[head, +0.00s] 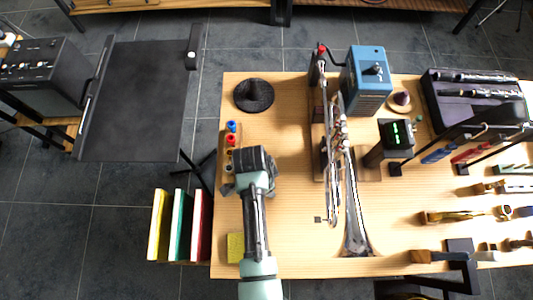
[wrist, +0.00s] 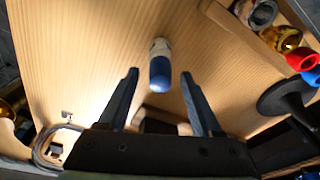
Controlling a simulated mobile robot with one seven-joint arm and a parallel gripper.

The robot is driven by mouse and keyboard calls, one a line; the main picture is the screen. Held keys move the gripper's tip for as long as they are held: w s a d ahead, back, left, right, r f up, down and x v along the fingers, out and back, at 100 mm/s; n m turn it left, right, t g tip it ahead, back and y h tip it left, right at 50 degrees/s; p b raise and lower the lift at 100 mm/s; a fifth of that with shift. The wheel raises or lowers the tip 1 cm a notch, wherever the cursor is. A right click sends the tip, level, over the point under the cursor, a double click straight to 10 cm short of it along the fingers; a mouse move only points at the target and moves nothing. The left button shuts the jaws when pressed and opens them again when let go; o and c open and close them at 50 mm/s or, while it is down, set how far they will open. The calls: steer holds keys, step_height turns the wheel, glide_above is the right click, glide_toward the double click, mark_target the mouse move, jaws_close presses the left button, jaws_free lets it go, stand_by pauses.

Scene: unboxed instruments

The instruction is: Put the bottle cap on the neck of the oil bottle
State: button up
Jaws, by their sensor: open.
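My gripper (wrist: 160,74) is open, its two dark fingers pointing down at the wooden table. A small blue and white object (wrist: 160,72), which looks like the oil bottle, shows in the gap between the fingertips in the wrist view. Its blue part is nearer to me and its white part is farther; neither finger visibly touches it. In the head view my gripper (head: 250,165) is over the left part of the table and hides this object. I cannot pick out a separate bottle cap with certainty in either view.
A wooden rack (wrist: 230,30) holds mouthpieces and red and blue pieces near the left table edge. A black cone on a round base (head: 254,95) stands behind my gripper. A trumpet (head: 352,205) lies to the right. A yellow block (head: 235,247) is at the front left.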

steer(key=shift+r, duration=0.1)
step_height(320, 180, up, 13)
steer(key=a, duration=0.1)
steer(key=shift+s+a, duration=0.4)
steer(key=shift+s, duration=0.05)
steer(key=shift+f, duration=0.2)
stand_by(0.3)
steer(key=w+r+n+t+y, duration=0.1)
steer(key=w+r+n+t, duration=0.1)
steer(key=w+r+t, duration=0.55)
steer(key=w+r+n+t, duration=0.25)
steer(key=w+r, duration=0.65)
steer(key=r, duration=0.5)
step_height(320, 180, up, 19)
steer(key=w+n+t, duration=0.2)
steer(key=n+t, duration=0.2)
steer(key=t, duration=0.2)
steer(key=s+r+n+t, duration=0.1)
steer(key=s+r+t, duration=0.2)
steer(key=r, duration=0.5)
steer(key=s+d+r+n+t, duration=0.1)
steer(key=s+r+n+t, duration=0.1)
steer(key=s+r+t, duration=0.2)
steer(key=s+d+r+n+t, duration=0.1)
steer(key=s+r, duration=0.5)
steer(key=r, duration=0.7)
steer(key=n+t, duration=0.1)
steer(key=t, duration=0.1)
steer(key=shift+s+t+y, duration=0.3)
